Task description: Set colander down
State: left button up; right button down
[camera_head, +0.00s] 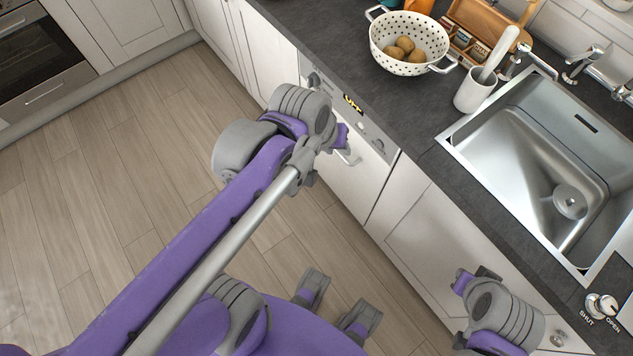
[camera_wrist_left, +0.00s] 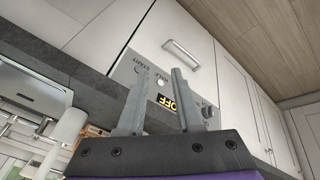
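The colander (camera_head: 385,53) is white with dark dots and has loop handles on two sides. My left gripper (camera_head: 336,303) is low in the head view, well apart from the colander. Its two grey fingers are spread, and in the left wrist view (camera_wrist_left: 156,112) nothing lies between them; the dishwasher front shows behind. I do not make out the colander in the wrist view. My right gripper is not in view.
A white crock (camera_head: 473,92) with a utensil stands between the colander and the steel sink (camera_head: 535,150). A wooden rack (camera_head: 487,25) is behind it. The dishwasher panel (camera_head: 360,110) reads OFF. Worktop in front of the colander is clear.

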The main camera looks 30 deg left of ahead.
pick_arm(q)
jog(key=s+f+m+y, duration=0.1)
jog(key=s+f+m, duration=0.3)
jog(key=s+f, duration=0.2)
jog(key=shift+s+a+f+m+t, duration=0.15)
jog(key=shift+s+f+m+t, duration=0.2)
jog(key=shift+s, duration=0.35)
jog(key=r+p, duration=0.3)
jog(key=shift+w+r, duration=0.3)
jog(key=shift+w, duration=0.1)
